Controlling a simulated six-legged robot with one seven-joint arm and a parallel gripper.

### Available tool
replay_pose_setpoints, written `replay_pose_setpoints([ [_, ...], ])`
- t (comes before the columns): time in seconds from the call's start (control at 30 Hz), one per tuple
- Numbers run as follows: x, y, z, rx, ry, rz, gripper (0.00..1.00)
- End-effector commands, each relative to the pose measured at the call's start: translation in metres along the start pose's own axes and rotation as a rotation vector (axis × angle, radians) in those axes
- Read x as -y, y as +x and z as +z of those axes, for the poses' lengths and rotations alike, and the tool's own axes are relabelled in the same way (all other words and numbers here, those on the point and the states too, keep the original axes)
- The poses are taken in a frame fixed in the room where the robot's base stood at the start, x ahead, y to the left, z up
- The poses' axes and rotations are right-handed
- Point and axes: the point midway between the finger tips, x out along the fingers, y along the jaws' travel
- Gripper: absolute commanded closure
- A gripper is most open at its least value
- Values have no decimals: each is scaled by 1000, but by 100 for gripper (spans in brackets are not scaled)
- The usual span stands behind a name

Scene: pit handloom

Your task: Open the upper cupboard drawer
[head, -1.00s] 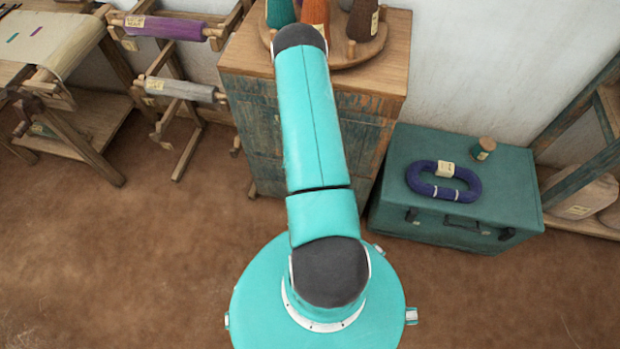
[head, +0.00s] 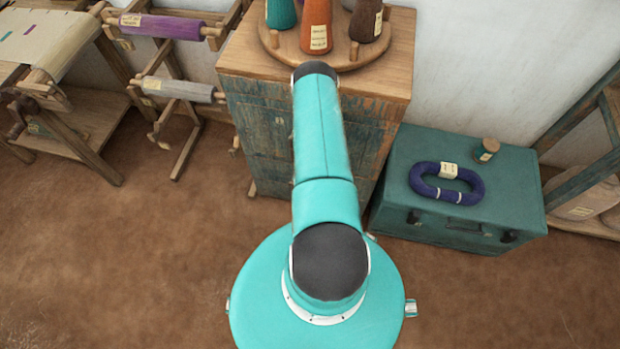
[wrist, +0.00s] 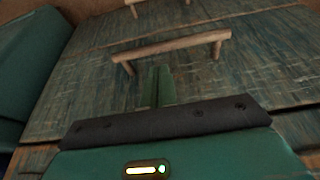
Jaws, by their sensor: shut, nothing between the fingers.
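The cupboard (head: 262,125) stands beyond my arm, with worn blue-green fronts and a wooden top. In the wrist view, which looks upside down, the upper drawer (wrist: 85,85) fills the middle and its front looks flush. Its handle (wrist: 170,46) is a pale wooden bar on two posts. My gripper (wrist: 158,82) is shut and empty, its fingertips close to the handle bar on the cupboard-top side. I cannot tell whether they touch it. In the head view, my arm hides the gripper and part of the cupboard front.
Another handle (wrist: 135,4) shows at the wrist view's top edge. A round board (head: 345,55) with yarn cones (head: 316,25) stands on the cupboard. A green trunk (head: 400,160) with a purple yarn ring (head: 425,188) stands at right. A roller stand (head: 180,100) is at left. Floor in front looks clear.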

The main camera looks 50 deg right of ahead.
Motion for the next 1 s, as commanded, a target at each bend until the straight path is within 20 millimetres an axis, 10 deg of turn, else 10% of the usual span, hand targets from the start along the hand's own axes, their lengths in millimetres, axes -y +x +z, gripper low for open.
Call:
replay_pose_setpoints([
  [0.3,0,30,-2,-1,1,1,100],
  [1.0,1,28,7,2,-1,1,100],
])
